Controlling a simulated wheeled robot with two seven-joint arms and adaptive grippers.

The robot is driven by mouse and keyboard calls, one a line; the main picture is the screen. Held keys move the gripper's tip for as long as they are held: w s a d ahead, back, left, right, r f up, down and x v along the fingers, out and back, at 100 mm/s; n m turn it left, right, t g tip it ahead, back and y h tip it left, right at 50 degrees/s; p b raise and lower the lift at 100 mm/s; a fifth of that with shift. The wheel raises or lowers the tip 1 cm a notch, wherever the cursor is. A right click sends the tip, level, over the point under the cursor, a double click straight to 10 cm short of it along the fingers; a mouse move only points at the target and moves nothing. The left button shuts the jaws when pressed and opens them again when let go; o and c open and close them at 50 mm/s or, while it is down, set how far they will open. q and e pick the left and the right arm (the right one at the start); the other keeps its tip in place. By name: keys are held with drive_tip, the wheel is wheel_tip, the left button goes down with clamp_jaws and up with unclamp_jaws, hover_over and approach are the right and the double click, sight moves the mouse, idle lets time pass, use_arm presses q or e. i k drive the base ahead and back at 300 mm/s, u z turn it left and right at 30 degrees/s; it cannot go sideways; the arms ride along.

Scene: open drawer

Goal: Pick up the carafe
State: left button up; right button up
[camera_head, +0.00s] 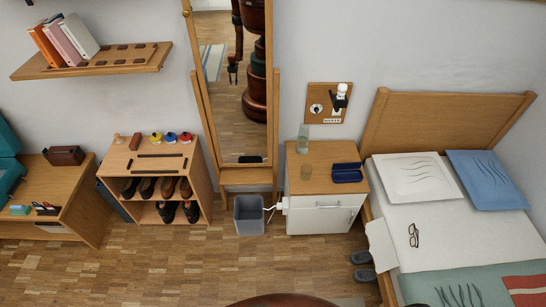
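The carafe (303,140) is a clear, slightly greenish glass vessel. It stands upright at the back left of the wooden top of the white bedside cabinet (310,222). A shorter clear glass (306,172) stands in front of it. Neither of my grippers shows directly in the head view, and nothing is touching the carafe. A dark arm of mine hangs in the mirror's reflection, too small to tell its gripper's state.
A dark blue case (347,172) lies right of the glass. A grey bin (249,214) stands left of the cabinet, the tall mirror (236,110) behind it. The bed (440,235) blocks the right side; slippers (364,266) lie beside it. The floor in front is clear.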

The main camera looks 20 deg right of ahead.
sight(302, 144)
drive_tip(key=z, duration=0.5)
drive_tip(key=k, duration=0.25)
drive_tip(key=u, duration=1.4)
drive_tip(key=i, duration=1.05)
drive_tip(key=z, duration=0.65)
drive_tip(key=i, duration=0.6)
drive_tip(key=z, duration=0.7)
